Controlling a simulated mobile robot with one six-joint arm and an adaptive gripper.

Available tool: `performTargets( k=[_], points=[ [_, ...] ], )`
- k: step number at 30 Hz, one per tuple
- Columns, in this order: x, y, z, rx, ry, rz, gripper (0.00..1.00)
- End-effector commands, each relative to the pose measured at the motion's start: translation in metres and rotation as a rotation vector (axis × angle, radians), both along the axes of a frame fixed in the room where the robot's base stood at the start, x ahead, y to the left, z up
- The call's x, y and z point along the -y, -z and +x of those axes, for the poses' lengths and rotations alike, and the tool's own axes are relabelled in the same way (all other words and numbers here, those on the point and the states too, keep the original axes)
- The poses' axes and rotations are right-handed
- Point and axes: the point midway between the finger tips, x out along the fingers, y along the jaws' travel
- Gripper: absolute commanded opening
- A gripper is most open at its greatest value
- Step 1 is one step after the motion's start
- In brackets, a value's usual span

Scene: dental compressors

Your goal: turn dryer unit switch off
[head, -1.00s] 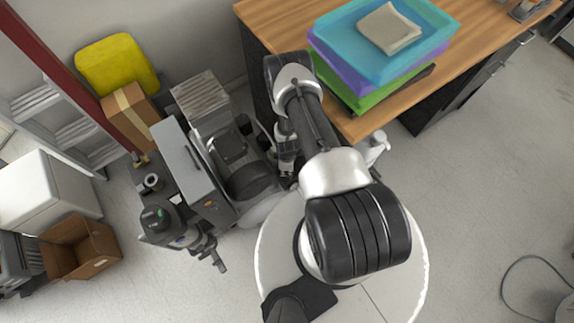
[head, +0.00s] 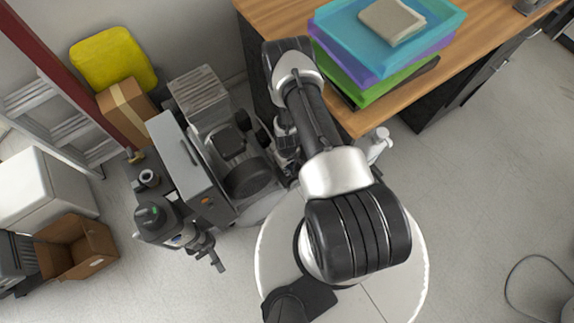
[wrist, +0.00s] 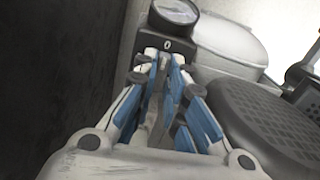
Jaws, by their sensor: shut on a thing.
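In the wrist view, a black switch housing (wrist: 184,46) bears a white 0 mark, with a round gauge (wrist: 175,11) above it. My gripper (wrist: 165,60) has its blue-padded fingers closed together at the front of this housing, just below the 0 mark. They are shut on the dryer unit switch, which the fingertips mostly hide; its exact position cannot be read. In the head view, my arm reaches down beside the compressor equipment (head: 228,140), and the fingers and switch are hidden or too small to make out there.
A wooden desk (head: 350,126) with stacked coloured trays (head: 400,58) stands close to the arm's right. A dark ribbed round cover (wrist: 265,125) lies right of the fingers; a dark wall (wrist: 55,70) is left. A ladder (head: 60,120) and cartons stand farther left.

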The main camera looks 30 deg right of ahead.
Motion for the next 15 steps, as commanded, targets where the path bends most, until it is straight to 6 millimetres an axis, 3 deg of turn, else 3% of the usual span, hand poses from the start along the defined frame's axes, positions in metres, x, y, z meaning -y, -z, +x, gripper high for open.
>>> performTargets(
  k=[15],
  points=[
    [0.0,-0.0001,-0.0001,0.0,0.08,0.0,0.0]
  ],
)
